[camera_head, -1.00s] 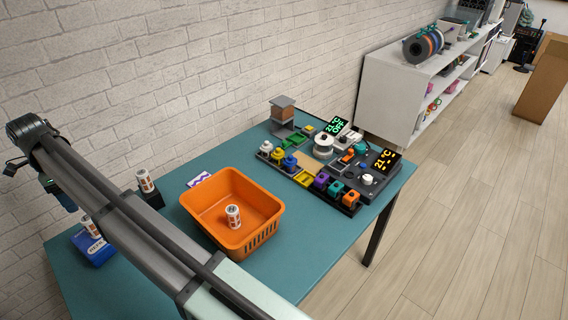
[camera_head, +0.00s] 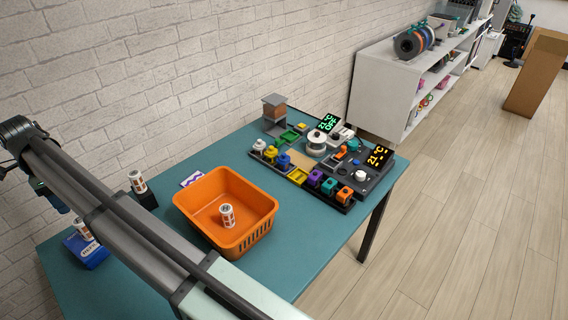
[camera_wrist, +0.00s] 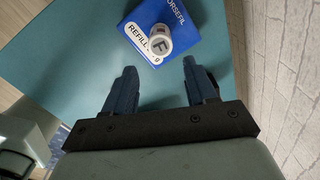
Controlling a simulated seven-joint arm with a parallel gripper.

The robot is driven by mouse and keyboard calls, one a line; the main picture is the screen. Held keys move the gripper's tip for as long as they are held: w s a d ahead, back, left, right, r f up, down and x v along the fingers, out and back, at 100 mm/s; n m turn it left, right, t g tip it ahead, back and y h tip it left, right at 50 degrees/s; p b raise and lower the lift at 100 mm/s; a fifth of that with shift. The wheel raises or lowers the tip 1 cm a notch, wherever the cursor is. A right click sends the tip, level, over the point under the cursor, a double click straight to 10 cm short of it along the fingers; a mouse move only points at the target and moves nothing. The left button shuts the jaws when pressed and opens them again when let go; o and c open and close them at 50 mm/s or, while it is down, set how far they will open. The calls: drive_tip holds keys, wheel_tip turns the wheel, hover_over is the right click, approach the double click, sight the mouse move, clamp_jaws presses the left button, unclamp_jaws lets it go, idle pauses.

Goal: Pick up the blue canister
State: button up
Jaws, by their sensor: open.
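No large canister in view is plainly blue. A small blue piece (camera_head: 283,161) stands in the coloured row on the control board; I cannot tell if it is a canister. A white canister with orange marks (camera_head: 82,230) stands on a blue box (camera_head: 95,257) labelled REFILL at the table's left. In the wrist view this canister (camera_wrist: 160,40) shows its lettered top, on the blue box (camera_wrist: 185,18). My gripper (camera_wrist: 159,66) is open and empty, its fingers pointing toward the box and canister. In the head view my arm hides part of the table.
An orange basket (camera_head: 262,222) holds a similar white canister (camera_head: 227,215). Another white canister (camera_head: 137,181) stands on a black block (camera_head: 147,199). The control board (camera_head: 345,172) fills the table's far right. A brick wall (camera_head: 150,80) runs along the back. The teal table (camera_head: 285,262) is bare at front right.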

drive_tip(key=w+d+m, duration=0.2)
drive_tip(key=w+d, duration=0.9)
drive_tip(key=w, duration=0.3)
drive_tip(key=n, duration=0.5)
hover_over(284, 154)
wheel_tip(284, 154, down, 3)
wheel_tip(284, 154, down, 13)
drive_tip(key=shift+w+f, duration=0.15)
drive_tip(key=shift+f, duration=0.05)
drive_tip(key=shift+c, duration=0.3)
drive_tip(key=c, duration=0.8)
